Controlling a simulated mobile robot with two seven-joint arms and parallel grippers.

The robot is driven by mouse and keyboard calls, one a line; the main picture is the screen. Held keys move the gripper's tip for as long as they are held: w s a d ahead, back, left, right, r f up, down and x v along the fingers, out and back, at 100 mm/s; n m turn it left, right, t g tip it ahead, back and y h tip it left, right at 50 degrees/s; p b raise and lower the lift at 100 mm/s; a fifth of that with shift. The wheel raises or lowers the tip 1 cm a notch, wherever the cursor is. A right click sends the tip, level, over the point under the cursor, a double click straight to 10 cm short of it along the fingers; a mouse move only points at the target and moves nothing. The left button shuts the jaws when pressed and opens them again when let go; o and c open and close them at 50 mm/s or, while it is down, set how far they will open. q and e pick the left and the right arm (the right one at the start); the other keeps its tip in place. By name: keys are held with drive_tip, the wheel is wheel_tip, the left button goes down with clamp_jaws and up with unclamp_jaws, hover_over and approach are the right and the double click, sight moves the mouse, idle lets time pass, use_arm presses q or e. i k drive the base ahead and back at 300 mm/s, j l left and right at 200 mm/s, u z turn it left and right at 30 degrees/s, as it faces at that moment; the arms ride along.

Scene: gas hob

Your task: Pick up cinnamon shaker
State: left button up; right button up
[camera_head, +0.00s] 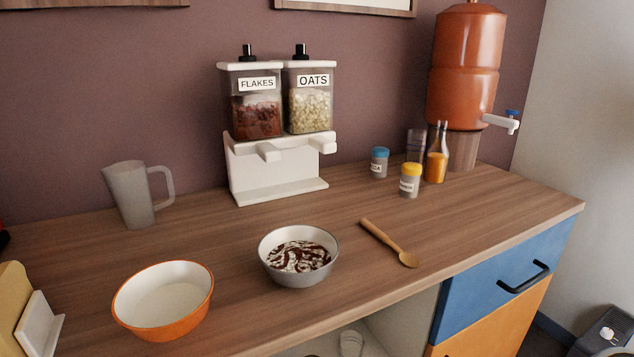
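Two small grey shakers stand upright on the right part of the wooden counter. One has a yellow lid (410,182) and a white label; the other has a blue lid (379,163) and stands a little behind it to the left. The label print is too small to read surely, so I cannot tell for certain which one is the cinnamon shaker. Neither of my grippers is in view.
A bottle of orange liquid (437,160) stands close right of the yellow-lidded shaker. A wooden spoon (389,243), a filled grey bowl (290,274) and an orange bowl (160,328) lie in front. The flakes and oats dispenser (262,185) stands left.

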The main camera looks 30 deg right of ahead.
sight(411, 172)
drive_tip(key=z, duration=1.45)
